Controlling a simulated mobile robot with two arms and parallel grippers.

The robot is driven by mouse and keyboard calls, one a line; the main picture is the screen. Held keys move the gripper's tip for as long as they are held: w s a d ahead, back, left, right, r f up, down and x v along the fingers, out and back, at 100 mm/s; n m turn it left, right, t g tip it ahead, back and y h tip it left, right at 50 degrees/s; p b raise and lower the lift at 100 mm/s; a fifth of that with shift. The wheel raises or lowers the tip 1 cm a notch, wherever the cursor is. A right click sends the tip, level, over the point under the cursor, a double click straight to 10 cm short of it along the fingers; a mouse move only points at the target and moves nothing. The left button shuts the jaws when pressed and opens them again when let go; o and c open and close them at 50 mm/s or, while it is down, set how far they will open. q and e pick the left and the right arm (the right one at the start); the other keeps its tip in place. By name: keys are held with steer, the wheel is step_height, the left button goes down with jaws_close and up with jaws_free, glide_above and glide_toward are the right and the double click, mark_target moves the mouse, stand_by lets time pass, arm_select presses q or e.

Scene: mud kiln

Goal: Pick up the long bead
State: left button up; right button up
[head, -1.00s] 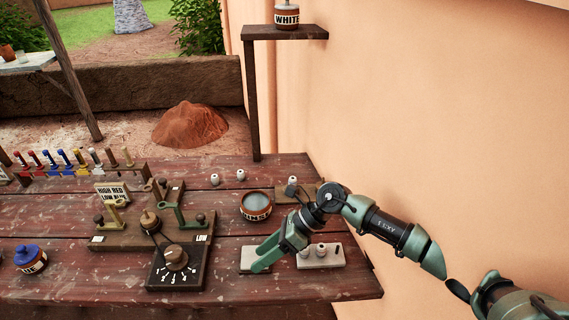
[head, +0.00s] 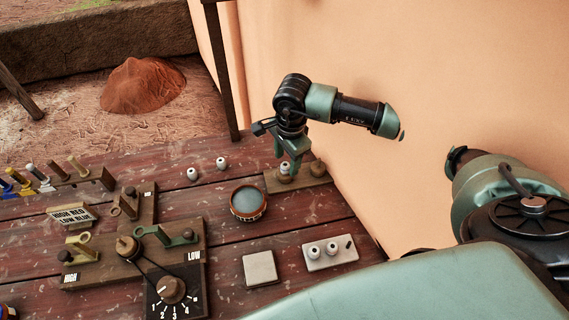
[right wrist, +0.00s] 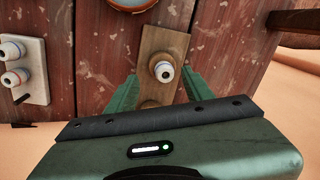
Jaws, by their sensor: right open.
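A white bead (right wrist: 161,71) with a dark hole stands on a narrow wooden board (right wrist: 165,40); I see it nearly end on, so its length is hard to judge. It also shows in the head view (head: 284,173), partly behind my fingers. My right gripper (head: 288,161) is open and points down over this board. In the right wrist view its green fingers (right wrist: 160,92) stand either side, with the bead between them and slightly beyond. I cannot tell whether they touch it. My left gripper is not in view.
Two loose beads (head: 207,169) stand left of the board. A round bowl (head: 248,203) sits before it. A pale tile (head: 329,262) with two beads and a dark slot lies nearer, beside a plain square tile (head: 259,269). The orange wall (head: 370,190) is close on the right.

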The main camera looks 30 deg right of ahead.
mark_target(285, 165)
steer(key=f, duration=0.1)
steer(key=w+f+p, duration=0.1)
steer(key=f, duration=0.1)
steer(key=shift+f, duration=0.55)
steer(key=c, duration=1.1)
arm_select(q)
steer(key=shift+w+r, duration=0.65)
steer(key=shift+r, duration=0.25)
arm_select(e)
steer(key=shift+r, duration=0.1)
steer(key=shift+r, duration=0.1)
steer(key=shift+r, duration=0.2)
arm_select(q)
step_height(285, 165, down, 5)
steer(key=b, duration=0.4)
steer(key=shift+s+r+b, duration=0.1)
steer(key=shift+b, duration=0.25)
arm_select(e)
step_height(285, 165, up, 19)
steer(key=shift+r, duration=0.2)
